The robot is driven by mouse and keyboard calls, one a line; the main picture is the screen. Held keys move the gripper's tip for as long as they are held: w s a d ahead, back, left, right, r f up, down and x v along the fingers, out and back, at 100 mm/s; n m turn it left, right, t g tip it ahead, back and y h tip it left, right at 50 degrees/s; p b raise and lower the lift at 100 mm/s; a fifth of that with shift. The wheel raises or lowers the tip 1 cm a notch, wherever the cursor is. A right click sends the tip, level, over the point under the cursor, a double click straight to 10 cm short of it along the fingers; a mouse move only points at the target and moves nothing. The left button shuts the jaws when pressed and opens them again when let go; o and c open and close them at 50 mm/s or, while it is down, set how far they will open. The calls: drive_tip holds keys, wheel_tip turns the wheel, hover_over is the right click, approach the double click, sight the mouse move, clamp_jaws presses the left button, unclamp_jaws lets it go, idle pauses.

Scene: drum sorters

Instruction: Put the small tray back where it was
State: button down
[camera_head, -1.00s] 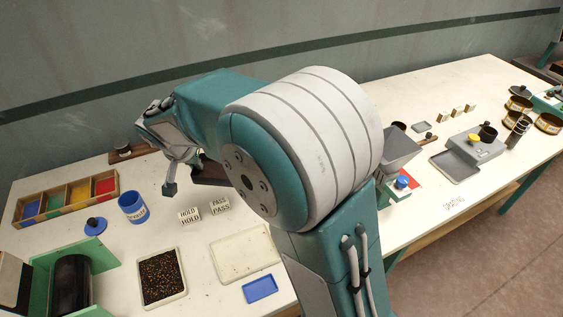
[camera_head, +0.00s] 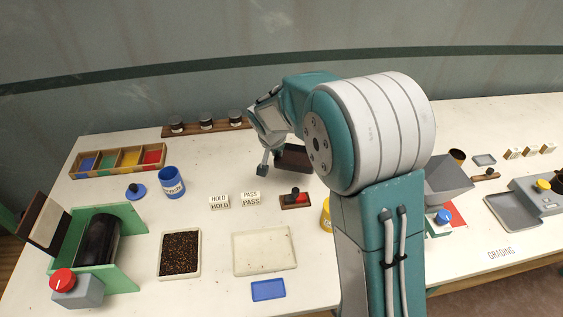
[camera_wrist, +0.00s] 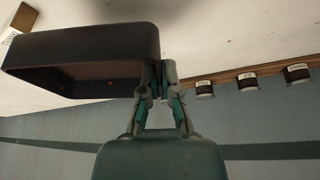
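A small dark brown open-topped tray (camera_head: 294,158) is held up over the back of the white table in the head view, partly behind my arm. In the wrist view the tray (camera_wrist: 85,58) fills the upper left and looks empty inside. My gripper (camera_wrist: 161,78) is shut on the tray's near end wall, its fingertips together at that corner. In the head view my gripper (camera_head: 264,163) shows at the tray's left end. The gap between tray and table cannot be judged well.
Several dark jars (camera_head: 206,123) stand on a back rack. HOLD and PASS blocks (camera_head: 219,202), a red-and-black item on a brown base (camera_head: 294,199), a seed tray (camera_head: 180,253), a cream tray (camera_head: 264,249) and a blue tray (camera_head: 268,290) lie in front. A blue cup (camera_head: 172,182) stands left.

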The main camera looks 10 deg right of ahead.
drive_tip(key=w+f, duration=0.1)
drive_tip(key=w+d+f, duration=0.1)
drive_tip(key=f, duration=0.1)
drive_tip(key=shift+d, duration=0.1)
drive_tip(key=shift+w+f, duration=0.6)
drive_tip(key=shift+f, duration=0.15)
wheel_tip(320, 180, down, 3)
drive_tip(key=shift+w+r, duration=0.1)
drive_tip(key=shift+r, duration=0.05)
drive_tip(key=shift+d+f, duration=0.15)
drive_tip(key=shift+f, duration=0.1)
drive_tip(key=c, duration=0.8)
unclamp_jaws()
drive_tip(key=shift+f, duration=0.1)
drive_tip(key=shift+a, duration=0.2)
